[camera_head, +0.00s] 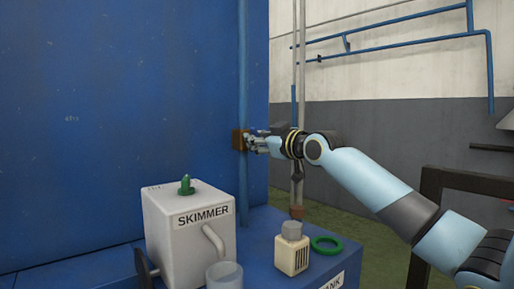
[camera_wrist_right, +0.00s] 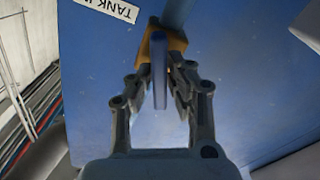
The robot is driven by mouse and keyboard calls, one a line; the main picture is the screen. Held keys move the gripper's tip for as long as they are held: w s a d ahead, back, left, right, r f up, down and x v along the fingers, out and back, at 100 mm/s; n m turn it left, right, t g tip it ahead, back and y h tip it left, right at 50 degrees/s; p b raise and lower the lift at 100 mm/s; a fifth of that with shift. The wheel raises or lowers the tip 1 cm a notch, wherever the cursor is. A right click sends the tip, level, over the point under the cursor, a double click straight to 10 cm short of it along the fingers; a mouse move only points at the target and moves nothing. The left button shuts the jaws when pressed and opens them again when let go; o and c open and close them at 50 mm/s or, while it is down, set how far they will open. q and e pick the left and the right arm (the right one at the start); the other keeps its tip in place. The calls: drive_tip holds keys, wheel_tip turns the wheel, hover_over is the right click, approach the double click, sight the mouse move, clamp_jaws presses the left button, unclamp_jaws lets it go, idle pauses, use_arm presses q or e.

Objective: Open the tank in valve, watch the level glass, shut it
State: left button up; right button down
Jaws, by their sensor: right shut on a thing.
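The tank in valve shows as a small brass-brown body (camera_head: 238,139) on a vertical blue pipe (camera_head: 243,60) in front of the blue tank wall. In the right wrist view the brass body (camera_wrist_right: 172,41) is at the top, with a blue lever (camera_wrist_right: 160,80) pointing toward my palm. My right gripper (camera_head: 254,143) reaches in from the right and is shut on the lever, a finger on each side (camera_wrist_right: 161,88). A label reading "TANK" (camera_wrist_right: 106,9), partly cut off, is near the valve. I cannot make out a level glass. My left gripper is out of view.
A white skimmer box (camera_head: 185,235) with a green knob stands on the blue bench below the valve. A clear cup (camera_head: 224,277), a cream block with a grey cap (camera_head: 291,255) and a green ring (camera_head: 327,245) are nearby. A thin vertical pipe (camera_head: 301,60) rises behind my right wrist.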

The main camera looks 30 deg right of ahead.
drive_tip(key=c, duration=1.3)
unclamp_jaws()
drive_tip(key=shift+c, duration=0.2)
drive_tip(key=s, duration=0.7)
drive_tip(key=shift+s+d, duration=0.25)
drive_tip(key=shift+d, duration=0.05)
drive_tip(key=shift+f, duration=0.1)
